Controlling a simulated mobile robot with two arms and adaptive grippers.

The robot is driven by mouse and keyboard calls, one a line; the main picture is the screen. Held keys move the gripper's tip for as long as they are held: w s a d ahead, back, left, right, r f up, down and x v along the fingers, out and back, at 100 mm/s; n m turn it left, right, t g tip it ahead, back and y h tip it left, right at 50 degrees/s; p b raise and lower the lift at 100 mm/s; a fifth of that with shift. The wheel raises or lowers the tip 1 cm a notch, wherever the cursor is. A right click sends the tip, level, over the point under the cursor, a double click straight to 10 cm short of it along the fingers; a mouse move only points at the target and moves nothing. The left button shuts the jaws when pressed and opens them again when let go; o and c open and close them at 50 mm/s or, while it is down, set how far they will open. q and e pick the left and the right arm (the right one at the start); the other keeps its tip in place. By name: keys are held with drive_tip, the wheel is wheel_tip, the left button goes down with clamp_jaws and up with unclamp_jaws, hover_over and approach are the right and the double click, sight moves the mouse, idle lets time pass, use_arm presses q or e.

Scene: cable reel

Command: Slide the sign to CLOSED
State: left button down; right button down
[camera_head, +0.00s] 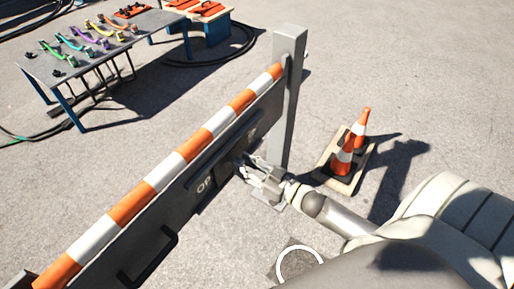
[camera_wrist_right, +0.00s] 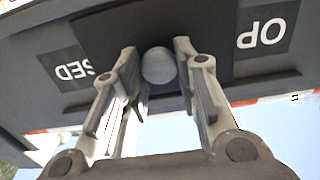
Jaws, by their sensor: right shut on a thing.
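The sign is a dark panel (camera_head: 150,210) under an orange and white striped rail. A dark sliding plate (camera_wrist_right: 105,35) with a round grey knob (camera_wrist_right: 158,66) covers the middle of the lettering. In the right wrist view, upside-down letters "OP" (camera_wrist_right: 262,34) show to the right of the plate and "SED" (camera_wrist_right: 76,70) to its left. "OP" (camera_head: 204,185) also shows in the head view. My right gripper (camera_head: 252,170) is shut on the knob, with its fingers on either side of it. My left gripper is not in view.
A grey post (camera_head: 287,90) stands at the far end of the barrier. A table (camera_head: 100,45) with coloured cables is at the back left. Open pavement lies between.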

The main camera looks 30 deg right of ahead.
drive_tip(key=s+a+p, duration=0.2)
drive_tip(key=s+a, duration=0.1)
drive_tip(key=a, duration=0.5)
drive_tip(key=shift+s+a, duration=0.25)
drive_tip(key=shift+s, duration=0.05)
drive_tip(key=c, duration=1.1)
unclamp_jaws()
drive_tip(key=shift+a, duration=0.1)
drive_tip(key=v, duration=1.2)
